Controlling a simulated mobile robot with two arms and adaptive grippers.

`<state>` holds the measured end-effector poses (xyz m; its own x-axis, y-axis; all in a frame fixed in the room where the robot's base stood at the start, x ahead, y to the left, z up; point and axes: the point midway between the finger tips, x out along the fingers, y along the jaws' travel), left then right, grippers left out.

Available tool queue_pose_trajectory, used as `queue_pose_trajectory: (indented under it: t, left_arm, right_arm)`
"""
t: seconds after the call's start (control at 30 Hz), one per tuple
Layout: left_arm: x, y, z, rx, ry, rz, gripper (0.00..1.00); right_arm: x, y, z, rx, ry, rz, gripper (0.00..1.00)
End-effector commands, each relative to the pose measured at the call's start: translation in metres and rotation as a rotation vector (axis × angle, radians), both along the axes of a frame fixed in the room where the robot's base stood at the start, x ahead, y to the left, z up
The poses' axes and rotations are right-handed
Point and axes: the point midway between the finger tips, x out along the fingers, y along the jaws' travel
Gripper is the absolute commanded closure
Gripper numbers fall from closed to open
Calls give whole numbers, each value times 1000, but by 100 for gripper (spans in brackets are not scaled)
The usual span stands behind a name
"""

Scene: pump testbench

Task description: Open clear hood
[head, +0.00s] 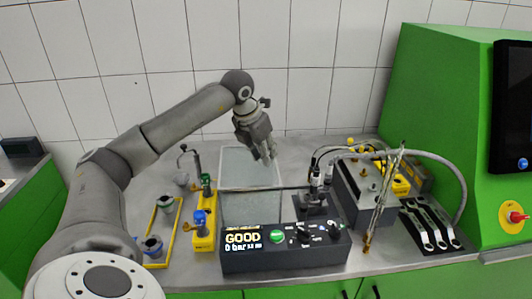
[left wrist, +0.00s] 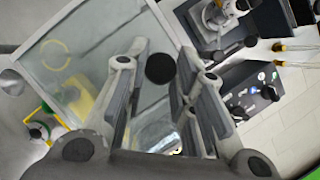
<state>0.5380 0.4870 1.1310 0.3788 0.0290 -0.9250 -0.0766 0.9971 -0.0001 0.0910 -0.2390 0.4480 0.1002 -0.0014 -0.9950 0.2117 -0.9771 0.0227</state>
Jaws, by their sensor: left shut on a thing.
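The clear hood (head: 250,167) is a see-through panel with a pale grey frame in the middle of the bench. It shows large and tilted at the left of the left wrist view (left wrist: 85,50). My left gripper (head: 267,153) reaches down from above to the hood's right edge. In the left wrist view a round black knob (left wrist: 160,68) lies between its fingers, and the gripper is shut on this hood knob. The exact contact is partly hidden by the fingers. How far the hood is raised is hard to tell. My right gripper is not in view.
A black control box (head: 285,250) with a display reading GOOD stands at the front. Yellow blocks with green and blue valves (head: 203,225) stand left of the hood. Hoses and fittings (head: 365,175), wrenches (head: 430,225) and a green machine (head: 430,110) are at the right.

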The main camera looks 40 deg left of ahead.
Motion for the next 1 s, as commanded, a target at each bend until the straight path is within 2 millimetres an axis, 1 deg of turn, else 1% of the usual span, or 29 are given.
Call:
queue_pose_trajectory:
  t: [0.03,0.13,0.17,0.3,0.33,0.6,0.7,0.77,0.87,1.0]
  left_arm:
    - [2,3,5,3,-12,7,100]
    - [2,3,5,3,-13,7,100]
    - [2,3,5,3,-13,7,73]
    - [2,2,4,3,-12,6,55]
    - [2,2,4,3,-11,6,53]
    - [1,1,2,1,-6,4,53]
    - [0,1,6,0,-7,3,53]
    - [-2,0,12,0,-9,3,53]
    - [-9,0,28,2,-11,4,53]
    - [-20,0,57,2,-13,4,53]
  right_arm:
    - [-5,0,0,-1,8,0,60]
    - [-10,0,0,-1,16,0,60]
    - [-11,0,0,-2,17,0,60]
    - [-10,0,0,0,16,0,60]
    - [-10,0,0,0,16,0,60]
    - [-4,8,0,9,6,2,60]
    - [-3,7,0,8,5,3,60]
    - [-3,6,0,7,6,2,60]
    - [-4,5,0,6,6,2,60]
    - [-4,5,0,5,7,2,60]
